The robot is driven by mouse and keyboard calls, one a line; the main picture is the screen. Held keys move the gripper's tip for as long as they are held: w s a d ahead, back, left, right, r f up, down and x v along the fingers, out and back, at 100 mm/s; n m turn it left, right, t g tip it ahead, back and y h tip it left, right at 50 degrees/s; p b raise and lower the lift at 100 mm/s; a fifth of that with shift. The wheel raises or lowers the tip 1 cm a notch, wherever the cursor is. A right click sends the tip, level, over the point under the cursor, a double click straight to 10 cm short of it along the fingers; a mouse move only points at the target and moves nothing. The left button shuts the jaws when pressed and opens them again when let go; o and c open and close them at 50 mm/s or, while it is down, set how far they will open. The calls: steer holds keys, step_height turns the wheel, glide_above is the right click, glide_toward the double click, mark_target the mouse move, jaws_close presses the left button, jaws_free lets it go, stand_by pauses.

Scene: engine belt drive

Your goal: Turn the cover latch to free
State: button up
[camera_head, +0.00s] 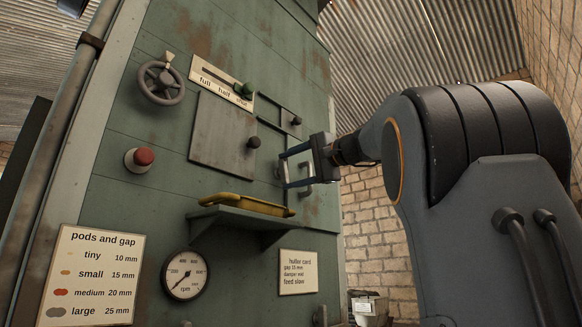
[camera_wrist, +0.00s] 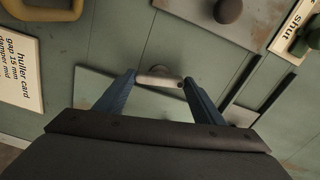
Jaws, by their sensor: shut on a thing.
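The cover latch (camera_wrist: 160,79) is a short pale grey bar, seen in the wrist view at the edge of a light grey panel (camera_wrist: 150,106). My gripper (camera_wrist: 159,80) is shut on it, with one blue finger at each end of the bar. In the head view my gripper (camera_head: 284,171) reaches the green machine front from the right. There the fingers hide most of the latch, and I cannot tell its exact turn angle.
A yellow handle (camera_head: 246,205) lies on a shelf (camera_head: 240,219) below left. A dark knob (camera_head: 254,142) on a grey plate (camera_head: 215,130) is close on the left. A green lever knob (camera_head: 247,90) is above. A red button (camera_head: 144,157) and handwheel (camera_head: 161,83) are farther left.

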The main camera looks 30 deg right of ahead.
steer(key=shift+r+m+p, duration=0.1)
steer(key=shift+m+p, duration=0.3)
steer(key=shift+m, duration=0.7)
steer(key=o, duration=1.1)
steer(key=shift+c, duration=0.2)
steer(key=b+v, duration=0.3)
steer(key=v, duration=0.5)
